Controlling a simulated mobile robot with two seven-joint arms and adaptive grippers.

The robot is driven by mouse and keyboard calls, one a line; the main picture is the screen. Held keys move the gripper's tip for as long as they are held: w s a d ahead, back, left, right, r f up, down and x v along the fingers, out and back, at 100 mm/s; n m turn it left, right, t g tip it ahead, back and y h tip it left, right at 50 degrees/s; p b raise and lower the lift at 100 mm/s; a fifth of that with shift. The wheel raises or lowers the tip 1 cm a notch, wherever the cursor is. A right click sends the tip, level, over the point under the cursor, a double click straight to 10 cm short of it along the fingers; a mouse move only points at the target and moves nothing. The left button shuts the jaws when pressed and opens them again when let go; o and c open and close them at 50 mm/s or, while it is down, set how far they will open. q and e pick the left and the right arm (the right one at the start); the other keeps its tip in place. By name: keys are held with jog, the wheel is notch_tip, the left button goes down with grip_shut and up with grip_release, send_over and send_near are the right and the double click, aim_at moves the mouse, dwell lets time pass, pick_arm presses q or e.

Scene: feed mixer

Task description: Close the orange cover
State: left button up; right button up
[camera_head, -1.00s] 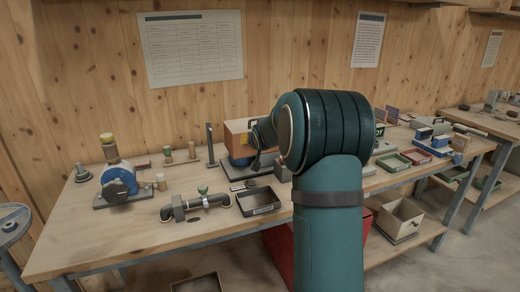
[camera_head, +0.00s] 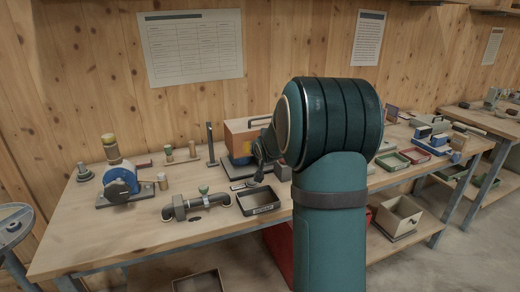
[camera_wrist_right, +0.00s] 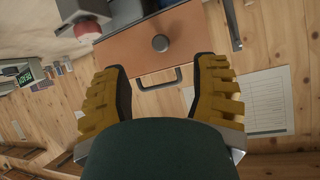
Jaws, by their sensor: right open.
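The orange cover (camera_head: 238,132) stands raised at the back of the workbench, left of my right arm, with a dark handle at its top edge. In the right wrist view it is an orange-brown panel (camera_wrist_right: 135,54) with a round grey knob (camera_wrist_right: 160,43) and a dark handle (camera_wrist_right: 160,80). My right gripper (camera_wrist_right: 160,66) is open, its yellow-padded fingers spread to either side of the handle in that view, with nothing held. Whether they touch the cover cannot be told. In the head view my right arm hides most of that gripper. My left gripper is not in view.
A blue dial device (camera_head: 119,182), a pipe with a green-topped valve (camera_head: 196,204) and an open dark tray (camera_head: 258,209) stand left of my arm. An upright dark post (camera_head: 211,145) is just left of the cover. Several trays and boxes lie to the right.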

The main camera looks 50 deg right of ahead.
jog(key=shift+r, duration=0.1)
dwell(0.3)
jog(key=v, duration=1.1)
jog(key=shift+s+a+r, duration=0.2)
jog(key=shift+s, duration=0.1)
dwell(1.2)
dwell(0.6)
